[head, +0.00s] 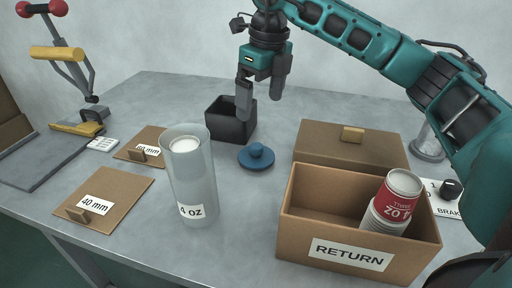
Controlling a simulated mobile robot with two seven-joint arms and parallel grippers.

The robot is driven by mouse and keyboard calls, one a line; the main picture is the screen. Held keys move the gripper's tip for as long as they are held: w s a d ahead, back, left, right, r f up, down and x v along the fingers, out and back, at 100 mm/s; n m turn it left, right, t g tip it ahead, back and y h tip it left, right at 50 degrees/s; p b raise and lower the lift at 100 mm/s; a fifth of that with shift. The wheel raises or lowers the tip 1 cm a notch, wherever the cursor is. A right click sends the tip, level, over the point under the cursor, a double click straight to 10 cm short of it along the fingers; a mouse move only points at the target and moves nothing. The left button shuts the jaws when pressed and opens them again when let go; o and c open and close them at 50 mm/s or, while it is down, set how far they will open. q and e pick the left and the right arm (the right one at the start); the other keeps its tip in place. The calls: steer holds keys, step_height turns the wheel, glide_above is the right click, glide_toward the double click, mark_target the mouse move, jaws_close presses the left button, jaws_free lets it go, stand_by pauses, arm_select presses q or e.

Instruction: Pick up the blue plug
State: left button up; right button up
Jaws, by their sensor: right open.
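The blue plug (256,157) is a flat round disc with a knob on top. It lies on the grey table near the middle of the head view, clear of other things. My right gripper (262,104) comes in on the teal arm from the upper right. It points down above and behind the plug, by the black box, and is apart from the plug. Its fingers are open and I see nothing between them. My left gripper is not in view.
A black open box (231,122) stands just behind the plug. A clear "4 oz" cylinder (193,184) stands to its left. The "RETURN" box (345,232) with stacked cups (392,200) is front right, a lidded brown box (350,144) behind it. Brown boards (110,190) lie left.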

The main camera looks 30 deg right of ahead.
steer(key=b, duration=0.2)
glide_above(257, 145)
step_height(257, 145, down, 7)
steer(key=shift+d+r, duration=0.1)
step_height(257, 145, down, 5)
steer(key=shift+s+r+b, duration=0.1)
steer(key=shift+b, duration=0.35)
steer(key=shift+f, duration=0.55)
steer(key=shift+c, duration=0.4)
steer(key=c, duration=0.7)
steer(key=shift+o, duration=0.2)
step_height(257, 145, up, 20)
steer(key=p, duration=0.4)
